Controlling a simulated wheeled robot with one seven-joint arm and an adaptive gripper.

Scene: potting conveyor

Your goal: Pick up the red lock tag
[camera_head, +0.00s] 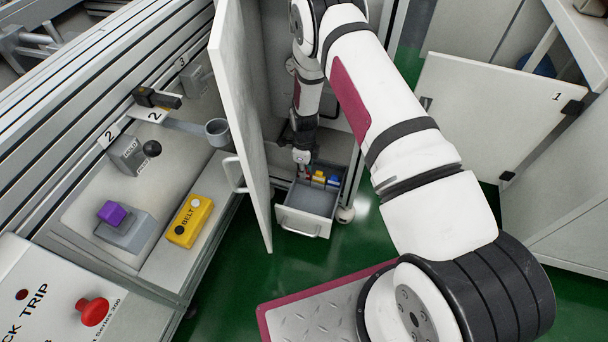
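An open grey drawer (310,199) holds several small coloured tags near its back. A yellow tag (319,177) and a blue-and-yellow one (332,181) lie side by side. A small red bit (308,174), which looks like the red lock tag, shows at the left of the yellow tag, directly under my gripper (303,168). My gripper points down into the back of the drawer. Its fingers are tiny here and partly merge with the red bit, so I cannot tell whether they are open, touching it or shut on it.
A tall open cabinet door (242,120) stands close left of the drawer. Another open door (490,110) is at right. The conveyor bench at left carries a yellow BELT box (190,221), a purple block (113,213) and a red button (93,311). Green floor is clear before the drawer.

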